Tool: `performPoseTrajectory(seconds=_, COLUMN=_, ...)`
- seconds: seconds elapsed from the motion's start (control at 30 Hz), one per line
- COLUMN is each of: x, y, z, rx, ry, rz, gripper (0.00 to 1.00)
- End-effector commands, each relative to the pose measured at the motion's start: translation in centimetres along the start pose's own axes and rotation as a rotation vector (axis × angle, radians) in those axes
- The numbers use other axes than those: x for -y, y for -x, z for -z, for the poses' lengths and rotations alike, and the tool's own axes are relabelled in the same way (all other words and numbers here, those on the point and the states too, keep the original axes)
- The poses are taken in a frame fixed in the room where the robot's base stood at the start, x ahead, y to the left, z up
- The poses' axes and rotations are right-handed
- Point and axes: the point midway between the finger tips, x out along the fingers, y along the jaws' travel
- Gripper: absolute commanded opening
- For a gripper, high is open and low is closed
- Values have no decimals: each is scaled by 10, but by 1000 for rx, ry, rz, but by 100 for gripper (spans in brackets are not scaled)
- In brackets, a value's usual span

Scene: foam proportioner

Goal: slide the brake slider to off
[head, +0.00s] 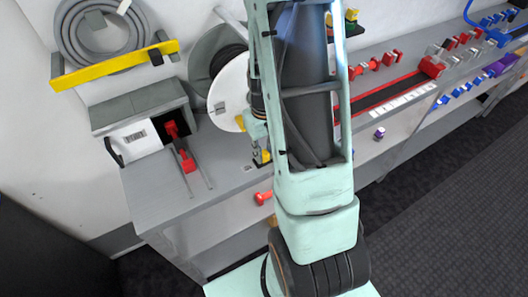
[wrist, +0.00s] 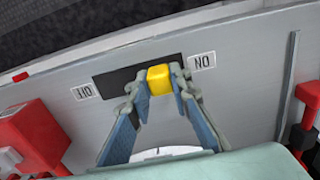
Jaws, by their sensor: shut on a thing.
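The brake slider is a yellow block (wrist: 159,79) in a dark slot (wrist: 113,82) on a grey panel. In the wrist view the block sits toward the ON label (wrist: 203,61), at the slot's right part. The OFF label (wrist: 84,93) is beyond the slot's left end, and dark slot shows between it and the gripper. My gripper (wrist: 160,89) is shut on the yellow block, one finger on each side. In the head view my arm hides much of this area.
In the wrist view a red part (wrist: 32,133) stands at the left, and red and dark parts (wrist: 305,120) stand at the right. The head view shows a grey bench (head: 160,205), a white reel (head: 230,95) and a red lever (head: 187,163).

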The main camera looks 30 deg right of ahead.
Motion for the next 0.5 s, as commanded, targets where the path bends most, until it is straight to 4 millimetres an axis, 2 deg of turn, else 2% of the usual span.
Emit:
performPoseTrajectory(seconds=0.3, x=-48, y=-2, z=1, rx=-3, ry=-5, rz=-1, gripper=0)
performPoseTrajectory(seconds=0.5, x=-64, y=0, z=0, rx=-2, ry=-1, rz=-1, gripper=0)
